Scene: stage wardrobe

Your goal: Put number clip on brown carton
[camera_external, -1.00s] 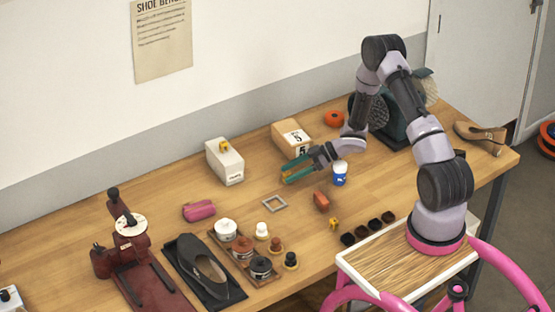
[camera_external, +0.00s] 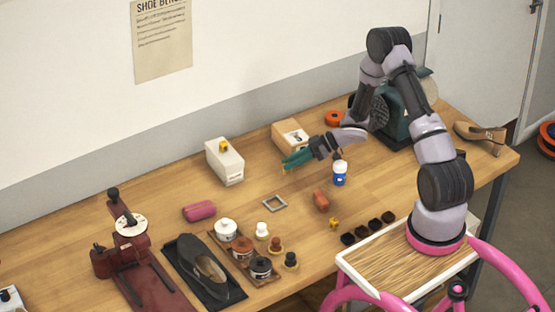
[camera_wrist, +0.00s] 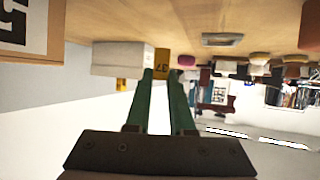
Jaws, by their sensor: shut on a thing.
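My gripper (camera_external: 287,162) has green fingers and is shut on a yellow number clip marked 37 (camera_wrist: 162,66), seen between the fingertips (camera_wrist: 161,80) in the wrist view. In the external view the held clip is too small to make out clearly. The brown carton (camera_external: 282,134) stands at the back of the bench with a number label on its front. My fingers are in front of the carton and hide its lower front; I cannot tell whether they touch it. The carton also shows at the upper left of the wrist view (camera_wrist: 40,54).
A green machine (camera_external: 398,118) stands to the right.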

